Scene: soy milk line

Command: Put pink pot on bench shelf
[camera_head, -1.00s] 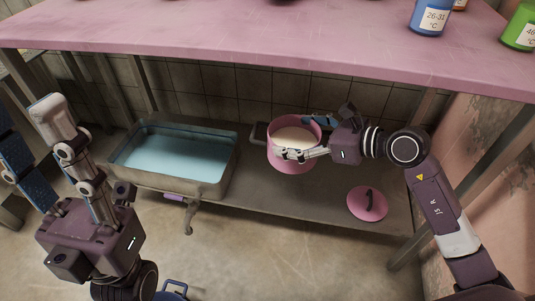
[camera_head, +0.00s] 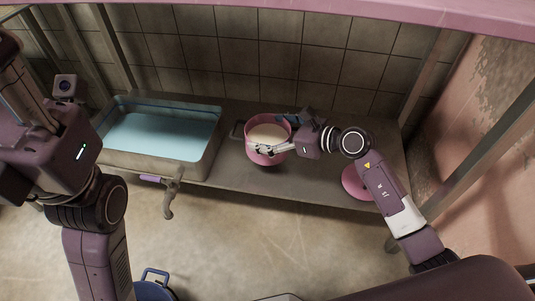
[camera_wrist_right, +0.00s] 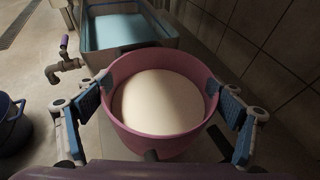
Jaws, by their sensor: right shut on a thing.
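The pink pot (camera_head: 270,157) is at the lower bench shelf (camera_head: 235,181), upright, with pale, creamy contents. My right gripper (camera_head: 273,135) is shut on it, with its fingers on opposite sides of the pot. In the right wrist view the pot (camera_wrist_right: 150,144) sits between the blue finger pads (camera_wrist_right: 160,112). Whether its base touches the shelf I cannot tell. My left gripper is at the upper left of the head view; its fingertips are cut off.
A metal basin of bluish liquid (camera_head: 190,168) with a tap (camera_head: 173,188) stands left of the pot. A pink lid (camera_head: 355,182) lies to the right, partly behind my arm. A tiled wall is behind; the pink bench top (camera_head: 400,14) is above. A blue bucket (camera_head: 152,289) is on the floor.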

